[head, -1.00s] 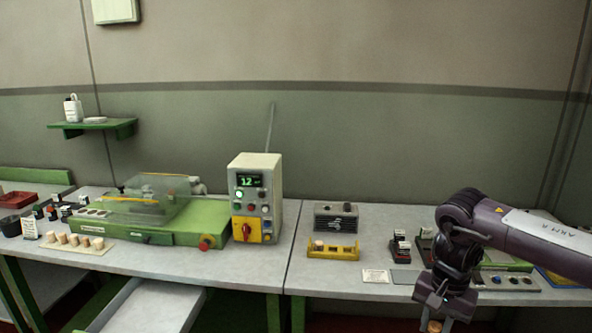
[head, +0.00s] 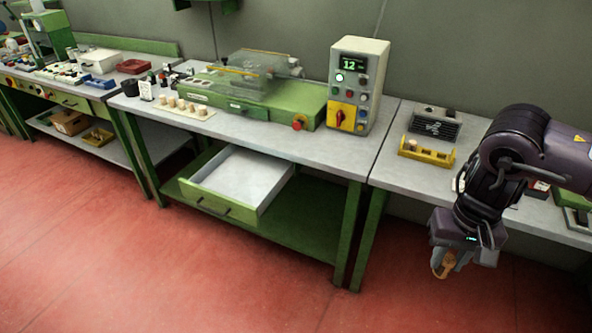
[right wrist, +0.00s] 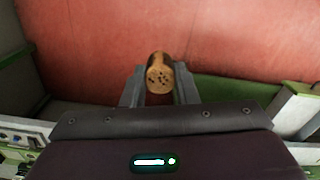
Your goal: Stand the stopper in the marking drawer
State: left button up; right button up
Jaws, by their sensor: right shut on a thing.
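My right gripper (head: 446,264) hangs at the lower right of the head view, in front of the right-hand table and over the red floor. It is shut on a tan cork stopper (right wrist: 159,74), which shows between the two fingers in the right wrist view with dark specks on its end. The marking drawer (head: 236,180) is pulled out under the middle table, left of the gripper and well apart from it. Its pale inside looks empty, with a green front (head: 216,203) and a dark handle. My left gripper is not in view.
The middle table (head: 280,140) carries a green machine with a clear cover (head: 250,82), a control box (head: 357,85) and a board of several corks (head: 187,108). A yellow holder (head: 427,152) sits on the right table. Red floor lies open before the drawer.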

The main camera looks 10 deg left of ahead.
aim_at(247, 190)
jog(key=i+j+u, duration=0.15)
jog(key=u, duration=0.25)
jog(key=i+u, duration=0.75)
jog(key=k, duration=0.1)
